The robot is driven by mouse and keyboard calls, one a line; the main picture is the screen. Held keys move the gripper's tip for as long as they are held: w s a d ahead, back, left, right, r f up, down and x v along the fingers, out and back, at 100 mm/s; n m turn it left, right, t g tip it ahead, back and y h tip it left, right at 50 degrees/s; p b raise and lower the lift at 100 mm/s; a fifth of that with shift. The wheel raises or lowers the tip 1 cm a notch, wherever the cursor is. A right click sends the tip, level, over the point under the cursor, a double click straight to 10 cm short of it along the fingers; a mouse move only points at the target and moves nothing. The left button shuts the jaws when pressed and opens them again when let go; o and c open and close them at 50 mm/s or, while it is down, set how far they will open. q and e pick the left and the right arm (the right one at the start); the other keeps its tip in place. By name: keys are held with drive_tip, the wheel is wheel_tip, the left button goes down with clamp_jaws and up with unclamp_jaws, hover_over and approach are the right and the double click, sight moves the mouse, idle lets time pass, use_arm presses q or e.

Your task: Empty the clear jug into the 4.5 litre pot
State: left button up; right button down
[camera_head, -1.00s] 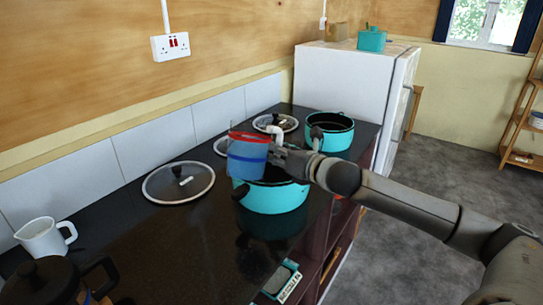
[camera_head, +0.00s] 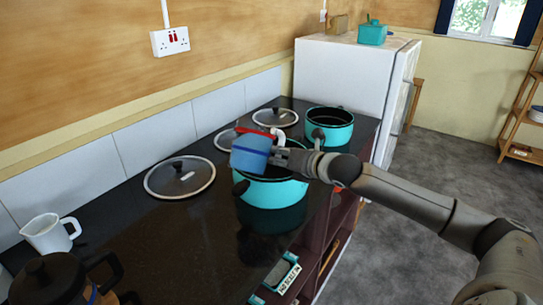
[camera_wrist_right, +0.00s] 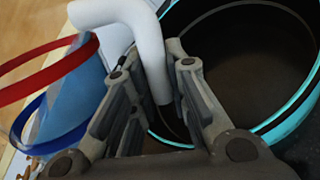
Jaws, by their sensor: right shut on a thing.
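The clear jug (camera_head: 249,156) has a red rim, bluish contents or tint and a white handle. My right gripper (camera_head: 281,153) is shut on the jug's handle (camera_wrist_right: 150,45). In the right wrist view the jug (camera_wrist_right: 75,95) is at the left and a dark pot interior (camera_wrist_right: 240,60) lies below the fingers. No stream of liquid shows. A second turquoise pot (camera_head: 331,128) stands farther back; no size label is readable on either. My left gripper is out of view.
Glass lids (camera_head: 180,180) lie along the wall side of the counter. A white jug (camera_head: 48,234) and a dark kettle-like pot (camera_head: 48,283) stand at the near left. The middle counter is clear.

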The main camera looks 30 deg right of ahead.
drive_tip(key=shift+s+a+f+m+g+y+p, duration=0.15)
drive_tip(key=shift+a+f+m+g+y+p, duration=0.15)
drive_tip(key=shift+f+m, duration=0.25)
idle(0.7)
drive_tip(key=shift+s+a+r+m+g+y+p, duration=0.55)
drive_tip(key=shift+m+p, duration=0.4)
drive_tip(key=shift+p, duration=0.55)
idle(0.8)
drive_tip(key=shift+s+a+r+m+g+y+p, duration=0.2)
drive_tip(key=shift+a+r+m+g+y+p, duration=0.45)
drive_tip(key=shift+p, duration=0.95)
idle(0.4)
drive_tip(key=shift+w+d+f+m+y+b, duration=0.25)
drive_tip(key=shift+d+f+m+b, duration=0.25)
drive_tip(key=shift+b, duration=0.45)
idle(0.5)
drive_tip(key=shift+s+a+m+g+y+b, duration=0.15)
drive_tip(key=shift+a+m+g+y+b, duration=0.15)
drive_tip(key=shift+m+y+b, duration=0.1)
idle(0.6)
